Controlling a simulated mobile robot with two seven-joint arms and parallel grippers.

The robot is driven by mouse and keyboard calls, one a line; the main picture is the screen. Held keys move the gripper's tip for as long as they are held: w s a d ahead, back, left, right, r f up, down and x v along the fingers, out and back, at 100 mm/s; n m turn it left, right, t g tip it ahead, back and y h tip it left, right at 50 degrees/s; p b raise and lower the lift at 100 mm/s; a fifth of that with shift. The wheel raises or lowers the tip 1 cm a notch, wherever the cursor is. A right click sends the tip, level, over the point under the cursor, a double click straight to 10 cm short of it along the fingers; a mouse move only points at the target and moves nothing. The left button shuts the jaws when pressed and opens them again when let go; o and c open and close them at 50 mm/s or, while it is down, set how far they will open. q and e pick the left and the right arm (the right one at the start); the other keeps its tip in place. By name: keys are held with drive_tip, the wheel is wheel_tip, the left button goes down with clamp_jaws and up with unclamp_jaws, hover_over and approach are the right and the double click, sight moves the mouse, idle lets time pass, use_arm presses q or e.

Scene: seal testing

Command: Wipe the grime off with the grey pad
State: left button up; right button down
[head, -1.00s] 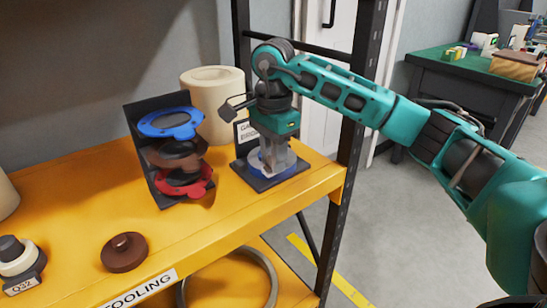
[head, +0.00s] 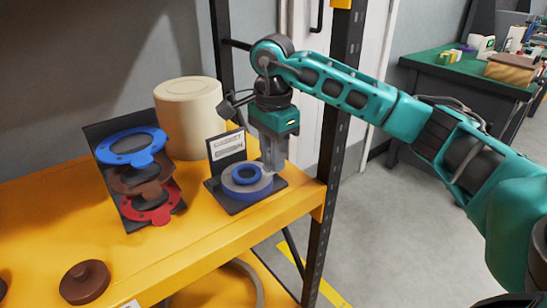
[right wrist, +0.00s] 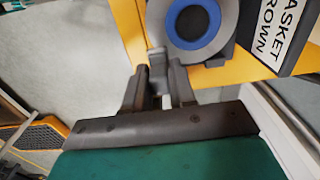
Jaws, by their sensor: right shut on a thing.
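My right gripper (head: 272,160) points down at the right side of a black stand (head: 233,204). It is shut on a small grey piece (right wrist: 157,62), seen between its fingers in the right wrist view; I take this for the grey pad. A grey disc (head: 262,189) with a blue ring (head: 247,180) lies on the stand, close beside the fingers. The disc (right wrist: 229,10) and ring (right wrist: 193,42) also show in the right wrist view. I cannot make out grime on any surface. My left gripper is out of view.
A rack (head: 108,208) left of the stand holds blue, brown and red gaskets. A cream cylinder (head: 188,115) stands behind. A black post (head: 325,190) rises at the shelf's right end.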

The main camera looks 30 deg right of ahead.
drive_tip(key=shift+a+r+p, duration=0.2)
drive_tip(key=shift+r+p, duration=0.15)
drive_tip(key=shift+r, duration=0.65)
wheel_tip(320, 180, up, 4)
drive_tip(key=p, duration=0.3)
drive_tip(key=shift+f, duration=0.2)
drive_tip(key=shift+r+p, duration=0.1)
drive_tip(key=shift+p, duration=0.2)
drive_tip(key=shift+d, duration=0.1)
